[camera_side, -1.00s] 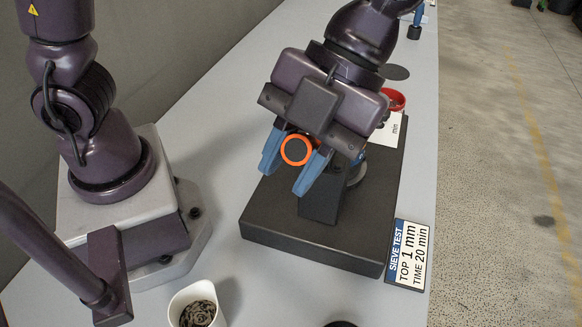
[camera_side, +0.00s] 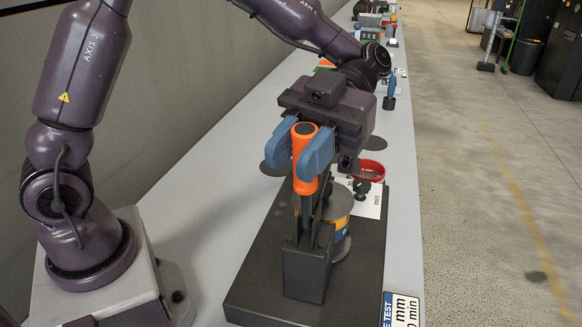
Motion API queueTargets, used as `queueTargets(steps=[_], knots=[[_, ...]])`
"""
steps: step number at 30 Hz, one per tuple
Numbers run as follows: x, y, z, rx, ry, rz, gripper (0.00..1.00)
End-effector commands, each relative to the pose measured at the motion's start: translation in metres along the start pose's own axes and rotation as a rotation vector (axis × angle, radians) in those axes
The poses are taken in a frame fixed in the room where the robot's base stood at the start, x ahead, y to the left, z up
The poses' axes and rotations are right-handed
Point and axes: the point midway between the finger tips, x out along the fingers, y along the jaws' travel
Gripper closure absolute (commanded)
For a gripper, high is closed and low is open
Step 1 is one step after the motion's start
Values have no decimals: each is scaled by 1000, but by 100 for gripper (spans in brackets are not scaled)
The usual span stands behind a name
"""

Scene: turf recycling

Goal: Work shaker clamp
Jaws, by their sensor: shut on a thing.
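The shaker clamp has an upright orange handle (camera_side: 303,167) with a dark round end, standing above a dark clamp post (camera_side: 306,270). My gripper (camera_side: 303,153) has two blue fingers, one on each side of the handle, and is shut on it. Behind the post stands a round metal sieve stack (camera_side: 341,206) with a blue and orange band, partly hidden by the clamp and my gripper. All of it sits on a black shaker base (camera_side: 258,293).
A red-rimmed dish (camera_side: 368,171) and a white card (camera_side: 372,205) lie behind the stack at right. A sieve test sign (camera_side: 401,309) is cut off at the lower right. More equipment stands farther along the bench. The grey bench (camera_side: 190,207) is clear left of the base.

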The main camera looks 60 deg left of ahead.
Motion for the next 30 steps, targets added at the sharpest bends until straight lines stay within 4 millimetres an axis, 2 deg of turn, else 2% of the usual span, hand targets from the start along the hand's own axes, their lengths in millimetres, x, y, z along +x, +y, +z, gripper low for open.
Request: queueTargets(steps=[6, 20, 21, 24, 30], knots=[[-8, 2, 0, 19, 51, -3, 100], [-9, 3, 0, 22, 63, -4, 100], [-9, 3, 0, 22, 63, -4, 71], [-9, 3, 0, 22, 63, -4, 48], [-8, 3, 0, 21, 63, -3, 47]])
